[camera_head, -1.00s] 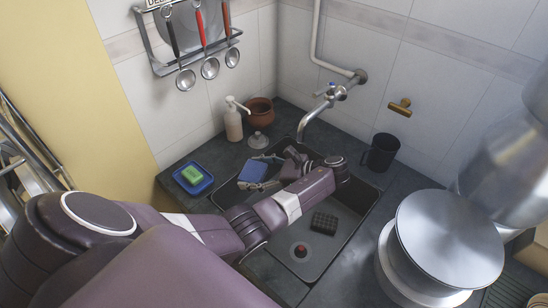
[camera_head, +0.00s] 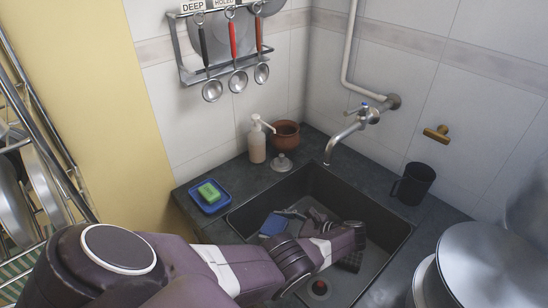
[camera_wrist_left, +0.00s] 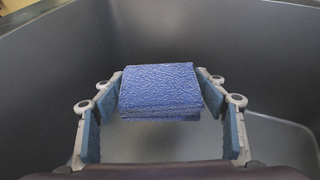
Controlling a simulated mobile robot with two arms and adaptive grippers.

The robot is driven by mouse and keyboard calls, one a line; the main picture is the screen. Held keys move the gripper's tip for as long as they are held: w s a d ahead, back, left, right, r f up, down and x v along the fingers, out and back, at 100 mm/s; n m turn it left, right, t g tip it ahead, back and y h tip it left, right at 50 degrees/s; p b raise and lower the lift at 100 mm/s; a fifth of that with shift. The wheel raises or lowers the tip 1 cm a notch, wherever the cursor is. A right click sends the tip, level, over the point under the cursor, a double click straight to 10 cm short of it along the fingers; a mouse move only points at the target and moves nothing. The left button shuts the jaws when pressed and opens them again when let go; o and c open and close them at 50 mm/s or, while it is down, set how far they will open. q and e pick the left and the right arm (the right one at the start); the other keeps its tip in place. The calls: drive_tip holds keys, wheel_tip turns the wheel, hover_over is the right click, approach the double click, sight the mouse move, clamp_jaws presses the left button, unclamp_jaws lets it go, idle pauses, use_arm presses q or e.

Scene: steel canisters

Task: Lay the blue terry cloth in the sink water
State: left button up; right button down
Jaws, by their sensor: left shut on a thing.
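The folded blue terry cloth (camera_head: 273,225) is inside the dark sink (camera_head: 397,237), near its left side. My left gripper (camera_head: 288,215) reaches down into the sink and is shut on the cloth. In the left wrist view, the cloth (camera_wrist_left: 158,88) is a flat folded stack held between the two fingers of the left gripper (camera_wrist_left: 162,80), one at each side. A paler patch of sink floor shows below the cloth. I cannot tell whether the cloth touches the water. My right gripper is not in view.
A dark ridged block (camera_head: 351,261) and a red plug (camera_head: 320,287) are in the sink. The tap (camera_head: 345,133) hangs over its back edge. A green sponge on a blue dish (camera_head: 210,195), a soap dispenser (camera_head: 257,145) and a black mug (camera_head: 413,184) stand around the rim.

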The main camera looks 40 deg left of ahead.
sight(274, 232)
use_arm(q)
drive_tip(key=shift+f+b, duration=0.45)
drive_tip(key=shift+f, duration=0.65)
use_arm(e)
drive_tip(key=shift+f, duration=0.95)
use_arm(q)
drive_tip(key=shift+f, duration=0.1)
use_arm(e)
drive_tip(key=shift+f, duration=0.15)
use_arm(q)
drive_tip(key=shift+f+b, duration=0.55)
drive_tip(key=shift+b, duration=0.1)
drive_tip(key=o, duration=1.1)
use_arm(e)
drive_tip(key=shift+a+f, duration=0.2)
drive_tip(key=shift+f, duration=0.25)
use_arm(q)
drive_tip(key=shift+o, duration=0.2)
drive_tip(key=shift+r, duration=0.1)
drive_tip(key=shift+r+p, duration=0.6)
drive_tip(key=shift+p, duration=0.1)
drive_tip(key=b+v, duration=0.2)
drive_tip(key=v, duration=1)
drive_tip(key=shift+b, duration=0.3)
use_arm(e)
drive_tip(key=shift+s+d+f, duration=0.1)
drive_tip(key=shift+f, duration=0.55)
